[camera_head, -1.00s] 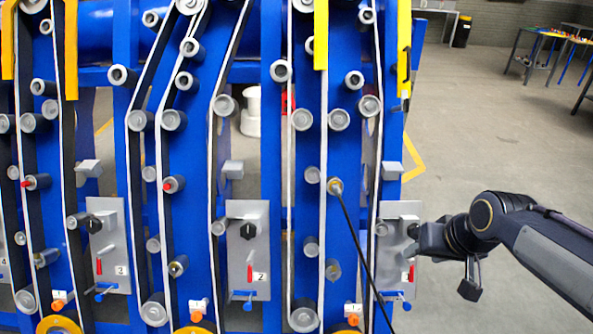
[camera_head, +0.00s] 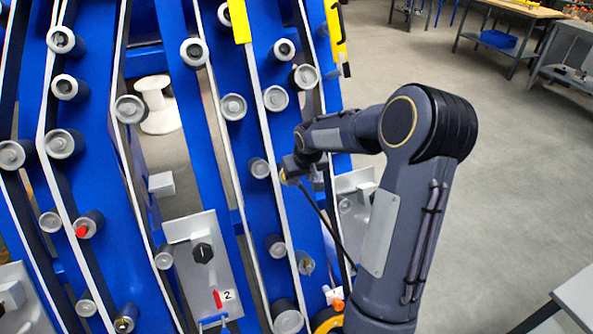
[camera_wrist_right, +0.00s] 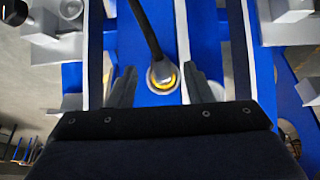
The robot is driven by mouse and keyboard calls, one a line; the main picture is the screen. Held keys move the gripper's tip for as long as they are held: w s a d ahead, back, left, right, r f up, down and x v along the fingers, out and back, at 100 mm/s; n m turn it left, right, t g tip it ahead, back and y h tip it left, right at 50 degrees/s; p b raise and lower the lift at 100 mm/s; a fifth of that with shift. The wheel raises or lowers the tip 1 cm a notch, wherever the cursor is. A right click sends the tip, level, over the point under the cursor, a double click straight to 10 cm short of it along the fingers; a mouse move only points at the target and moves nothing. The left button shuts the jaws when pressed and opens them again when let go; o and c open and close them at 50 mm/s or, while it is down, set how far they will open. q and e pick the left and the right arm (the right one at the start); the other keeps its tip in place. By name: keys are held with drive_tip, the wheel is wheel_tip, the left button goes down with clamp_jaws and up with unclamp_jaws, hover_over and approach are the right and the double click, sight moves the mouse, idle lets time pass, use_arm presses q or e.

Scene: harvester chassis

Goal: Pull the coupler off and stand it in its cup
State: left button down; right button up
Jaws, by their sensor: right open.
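The coupler (camera_head: 284,177) sits on the blue chassis face, with a black hose (camera_head: 324,222) hanging from it. In the right wrist view the coupler (camera_wrist_right: 163,77) is a grey round fitting with a yellow ring, and its hose (camera_wrist_right: 146,32) runs to the top edge. My right gripper (camera_head: 297,172) is at the coupler, partly hidden by its own arm. In the wrist view its two open fingers (camera_wrist_right: 161,86) stand on either side of the coupler, with visible gaps. I cannot make out the cup. My left gripper is out of view.
Grey rollers (camera_head: 233,107) and pale belts surround the coupler. A grey plate marked 2 (camera_head: 196,255) with a black knob is to the left; another plate (camera_head: 355,183) is partly behind my arm. Open floor lies right, with a grey table corner (camera_head: 578,298) at lower right.

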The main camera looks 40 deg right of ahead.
sight(298, 182)
drive_tip(key=shift+x, duration=2.1)
drive_tip(key=shift+c, duration=0.3)
drive_tip(key=shift+s, duration=0.1)
clamp_jaws()
